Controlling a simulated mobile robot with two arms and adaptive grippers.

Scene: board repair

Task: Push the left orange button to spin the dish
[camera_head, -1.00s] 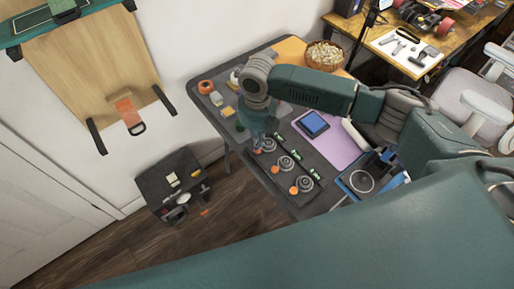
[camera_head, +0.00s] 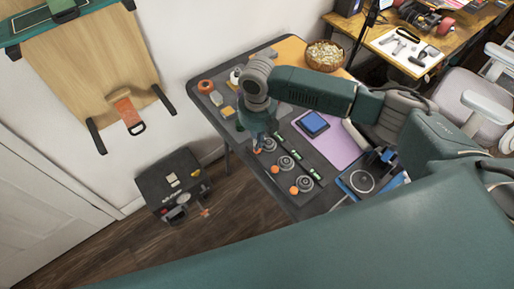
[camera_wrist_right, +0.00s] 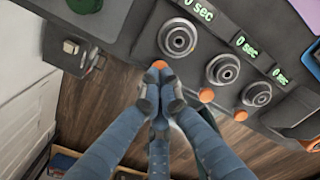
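Three round dishes with orange buttons sit on a dark panel at the table's near edge. The left dish (camera_wrist_right: 179,38) is clear in the wrist view; the left orange button (camera_wrist_right: 160,64) is right at the fingertips of my right gripper (camera_wrist_right: 160,76). The fingers are together, with nothing seen between them. I cannot tell whether they press the button. In the head view, the right gripper (camera_head: 261,143) points down beside the left dish (camera_head: 269,145). The middle button (camera_wrist_right: 207,95) and right button (camera_wrist_right: 240,115) are clear of the gripper. My left gripper is not in view.
Green displays beside the dishes read 0 sec; one display (camera_wrist_right: 197,9) is by the left dish. A purple mat (camera_head: 337,149) with a blue device (camera_head: 313,124) lies behind the panel. A dark toolbox (camera_head: 172,184) stands on the floor.

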